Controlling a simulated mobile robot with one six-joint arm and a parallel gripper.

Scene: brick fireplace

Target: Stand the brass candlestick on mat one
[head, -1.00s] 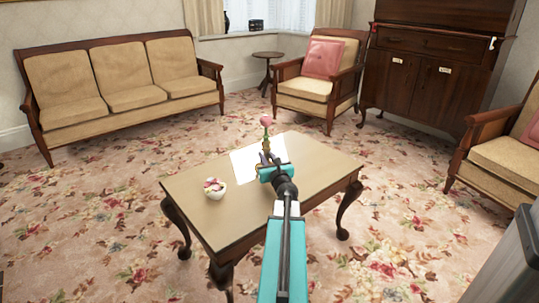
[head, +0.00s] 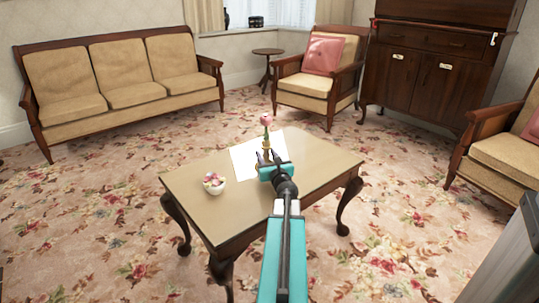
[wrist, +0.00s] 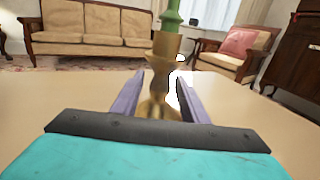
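The brass candlestick (head: 267,144) stands upright on the white mat (head: 242,157) on the table, with a green stem and pink top (head: 266,119) above it. In the wrist view the brass candlestick (wrist: 166,48) rises straight ahead, its round base seen between my fingers. My gripper (head: 267,156) is open, low over the table at the near side of the candlestick. In the wrist view a gap shows between the fingers (wrist: 160,85) and the candlestick's stem. My gripper hides part of the mat, and I see no label on it.
A white bowl with pink and white contents (head: 214,183) stands on the wooden table (head: 225,215), left of my gripper. The tabletop between them is clear. A sofa (head: 120,85), armchairs and a dark cabinet (head: 430,80) stand around, well apart.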

